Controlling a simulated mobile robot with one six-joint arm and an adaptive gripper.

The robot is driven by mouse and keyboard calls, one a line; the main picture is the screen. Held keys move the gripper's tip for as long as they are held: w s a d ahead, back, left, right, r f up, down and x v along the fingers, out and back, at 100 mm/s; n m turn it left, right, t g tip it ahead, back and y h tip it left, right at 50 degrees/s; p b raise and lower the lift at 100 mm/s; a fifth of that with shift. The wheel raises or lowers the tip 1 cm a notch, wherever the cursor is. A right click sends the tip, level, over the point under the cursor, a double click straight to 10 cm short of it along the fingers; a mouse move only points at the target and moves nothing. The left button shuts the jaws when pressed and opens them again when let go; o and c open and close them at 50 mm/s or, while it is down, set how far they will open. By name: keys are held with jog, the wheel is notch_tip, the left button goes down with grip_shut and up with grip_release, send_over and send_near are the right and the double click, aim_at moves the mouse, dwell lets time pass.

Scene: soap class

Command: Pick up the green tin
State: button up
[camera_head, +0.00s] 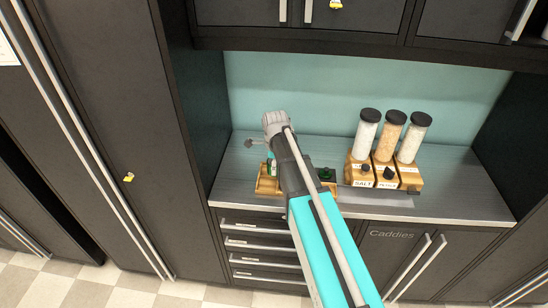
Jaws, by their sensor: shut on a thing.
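My arm reaches from the bottom edge up and left over the counter, ending in a grey knuckle. I cannot make out the jaws of my gripper, which the arm seems to hide. A small dark green thing (325,174), perhaps the green tin, shows just right of the arm and is partly covered by it. Another small green and white thing (271,166) shows left of the arm, above a wooden tray (266,189). I cannot tell which of them is the tin, or whether either is held.
The grey counter (460,199) carries several wooden blocks, with three black-capped jars (366,133) of grains at the back right. A flat grey strip (375,197) lies before them. Dark cabinets enclose the counter on both sides and above. The counter's far left is clear.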

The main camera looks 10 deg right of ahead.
jog(key=shift+s+r, duration=0.25)
jog(key=shift+s, duration=0.25)
jog(key=shift+s+r, duration=0.2)
jog(key=shift+s, duration=0.25)
jog(key=shift+f, duration=0.15)
